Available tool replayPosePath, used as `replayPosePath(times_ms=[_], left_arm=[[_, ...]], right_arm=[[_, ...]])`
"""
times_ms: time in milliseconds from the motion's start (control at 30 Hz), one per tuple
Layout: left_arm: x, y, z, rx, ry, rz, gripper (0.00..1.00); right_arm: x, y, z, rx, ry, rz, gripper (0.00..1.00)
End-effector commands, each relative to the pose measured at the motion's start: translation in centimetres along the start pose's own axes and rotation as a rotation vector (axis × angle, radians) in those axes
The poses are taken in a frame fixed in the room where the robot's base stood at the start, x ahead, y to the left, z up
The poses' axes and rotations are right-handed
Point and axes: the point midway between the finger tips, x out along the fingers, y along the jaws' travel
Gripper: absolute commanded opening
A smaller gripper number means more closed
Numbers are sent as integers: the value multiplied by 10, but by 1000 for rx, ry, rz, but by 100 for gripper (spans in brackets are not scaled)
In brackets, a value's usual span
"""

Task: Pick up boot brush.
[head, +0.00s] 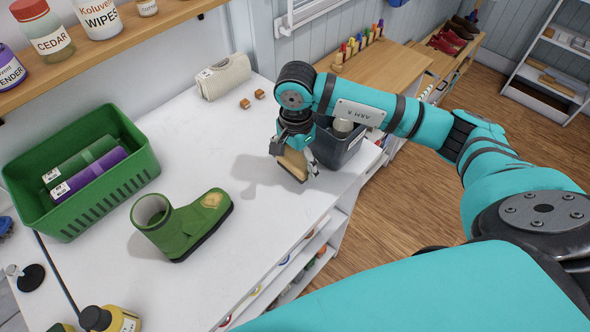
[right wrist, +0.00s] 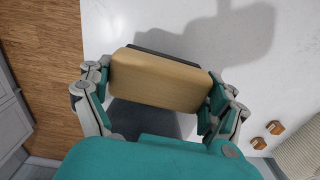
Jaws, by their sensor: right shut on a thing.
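The boot brush (head: 291,163) has a pale wooden back and a dark underside. It is held above the white counter in the head view, with a shadow on the surface to its left. My right gripper (head: 295,165) is shut on it. In the right wrist view the brush's wooden block (right wrist: 160,78) sits between the two fingers of the gripper (right wrist: 158,90), dark side facing the counter. My left gripper is not in view.
A green boot (head: 183,226) stands on the white counter (head: 190,130). A green basket (head: 131,134) holds rolled items at left. A dark grey bin (head: 338,146) is just behind my right gripper.

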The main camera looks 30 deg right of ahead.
Motion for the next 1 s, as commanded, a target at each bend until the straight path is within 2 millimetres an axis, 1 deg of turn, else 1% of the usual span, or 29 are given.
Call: replayPosePath(times_ms=[33,167,400,500,600,700,833,1000], left_arm=[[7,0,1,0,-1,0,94],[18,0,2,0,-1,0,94],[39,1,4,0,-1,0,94],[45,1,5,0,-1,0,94],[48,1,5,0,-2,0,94],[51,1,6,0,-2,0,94],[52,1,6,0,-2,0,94],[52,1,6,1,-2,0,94]], right_arm=[[7,14,5,-7,0,9,57],[4,41,16,-7,0,8,57],[-2,97,38,-6,0,7,57],[-5,115,46,-6,-1,7,57],[-7,130,51,-5,0,8,57],[-9,139,55,-4,-2,8,57],[-11,145,58,-3,-1,8,57],[-12,147,58,-2,-1,9,57]])
